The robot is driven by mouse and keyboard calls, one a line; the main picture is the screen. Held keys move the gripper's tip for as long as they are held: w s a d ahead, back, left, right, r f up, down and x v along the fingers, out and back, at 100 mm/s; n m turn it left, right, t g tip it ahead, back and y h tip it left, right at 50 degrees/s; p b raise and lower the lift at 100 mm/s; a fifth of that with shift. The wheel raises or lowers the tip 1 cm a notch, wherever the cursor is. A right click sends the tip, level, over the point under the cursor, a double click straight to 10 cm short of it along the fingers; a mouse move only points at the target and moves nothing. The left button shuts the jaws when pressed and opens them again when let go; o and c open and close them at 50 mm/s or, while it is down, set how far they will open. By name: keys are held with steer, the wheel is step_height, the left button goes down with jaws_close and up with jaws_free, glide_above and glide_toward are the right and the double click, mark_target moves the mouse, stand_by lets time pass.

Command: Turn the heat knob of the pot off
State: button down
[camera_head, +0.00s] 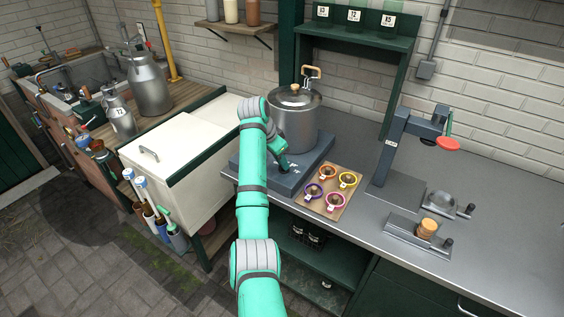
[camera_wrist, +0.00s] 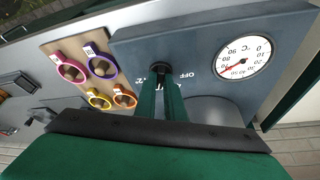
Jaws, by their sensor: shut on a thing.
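The silver pot (camera_head: 296,125) with a lid and a wooden-topped handle stands on a blue-grey heater base (camera_head: 255,172) on the metal counter. The heater's front panel (camera_wrist: 200,42) fills much of the wrist view. It carries a small black heat knob (camera_wrist: 160,67), an upside-down OFF mark to the knob's right, and a round white dial (camera_wrist: 243,57) with a red needle. My gripper (camera_wrist: 161,88) is shut on the knob, its two green fingers close together around it. The fingers partly hide the knob and the lettering below it. My gripper also shows at the heater's front (camera_head: 283,163).
A wooden board (camera_head: 331,199) with several coloured rings lies just right of the heater. A press stand (camera_head: 408,140) and a metal holder (camera_head: 418,237) are farther right on the counter. A white chest (camera_head: 165,165) stands left.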

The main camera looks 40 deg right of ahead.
steer(key=n, duration=0.1)
steer(key=n+t, duration=0.1)
steer(key=n, duration=0.1)
steer(key=n+t, duration=0.1)
steer(key=n, duration=0.1)
steer(key=shift+s+d, duration=0.2)
steer(key=shift+d, duration=0.05)
steer(key=n+y, duration=0.1)
steer(key=n, duration=0.1)
steer(key=n+t, duration=0.1)
steer(key=n, duration=0.2)
steer(key=shift+d+r+n+t+y, duration=0.1)
steer(key=shift+n+t+y, duration=0.2)
steer(key=shift+y, duration=0.1)
steer(key=n+y, duration=0.1)
steer(key=n, duration=0.3)
steer(key=shift+s+d+t, duration=0.1)
steer(key=shift+d+t, duration=0.05)
steer(key=shift+t, duration=0.15)
steer(key=shift+n+y, duration=0.7)
steer(key=shift+n, duration=0.7)
steer(key=shift+r, duration=0.1)
